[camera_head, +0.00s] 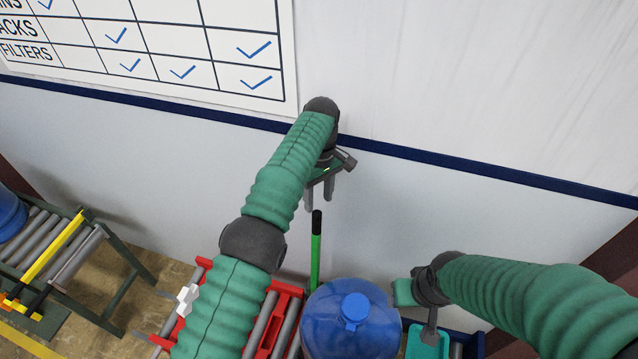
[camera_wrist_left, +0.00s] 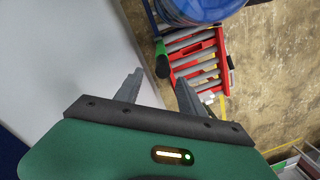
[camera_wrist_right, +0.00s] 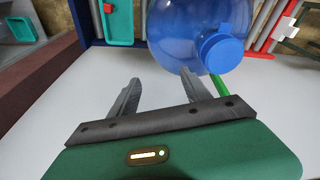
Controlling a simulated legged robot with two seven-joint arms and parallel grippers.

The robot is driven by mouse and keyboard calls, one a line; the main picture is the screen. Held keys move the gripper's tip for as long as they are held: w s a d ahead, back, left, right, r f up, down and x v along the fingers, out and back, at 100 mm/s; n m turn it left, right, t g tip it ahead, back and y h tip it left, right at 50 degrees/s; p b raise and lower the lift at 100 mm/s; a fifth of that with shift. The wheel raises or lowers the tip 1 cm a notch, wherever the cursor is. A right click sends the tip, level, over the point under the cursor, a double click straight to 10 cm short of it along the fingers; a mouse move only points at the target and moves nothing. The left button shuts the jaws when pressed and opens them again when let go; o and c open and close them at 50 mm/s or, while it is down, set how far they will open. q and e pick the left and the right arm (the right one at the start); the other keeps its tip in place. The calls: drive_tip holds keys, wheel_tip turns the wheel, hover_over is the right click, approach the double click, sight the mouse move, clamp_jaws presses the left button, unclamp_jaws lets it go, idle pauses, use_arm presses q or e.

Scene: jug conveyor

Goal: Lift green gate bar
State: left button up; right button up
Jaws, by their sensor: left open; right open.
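The green gate bar (camera_head: 316,255) stands upright behind the blue jug, with a black tip at its top. My left gripper (camera_head: 320,203) is open and empty, just above the bar's tip in the head view. In the left wrist view the bar's black end (camera_wrist_left: 162,66) lies ahead, between the open fingers (camera_wrist_left: 158,88). My right gripper (camera_wrist_right: 158,90) is open and empty, to the right of the blue jug (camera_head: 350,322). In the right wrist view the jug (camera_wrist_right: 200,35) is close ahead, with part of the green bar (camera_wrist_right: 220,86) beyond its cap.
A red roller conveyor (camera_head: 285,290) lies under the jug, partly hidden by my left arm. Another roller conveyor (camera_head: 50,240) with a yellow bar (camera_head: 52,250) stands at the left. A teal tray (camera_wrist_right: 118,20) is beside the jug. The wall is close behind the bar.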

drive_tip(key=w+p+v, duration=0.2)
drive_tip(key=p+v, duration=0.6)
drive_tip(key=shift+s+r, duration=0.15)
drive_tip(key=shift+r, duration=0.25)
drive_tip(key=shift+f, duration=0.1)
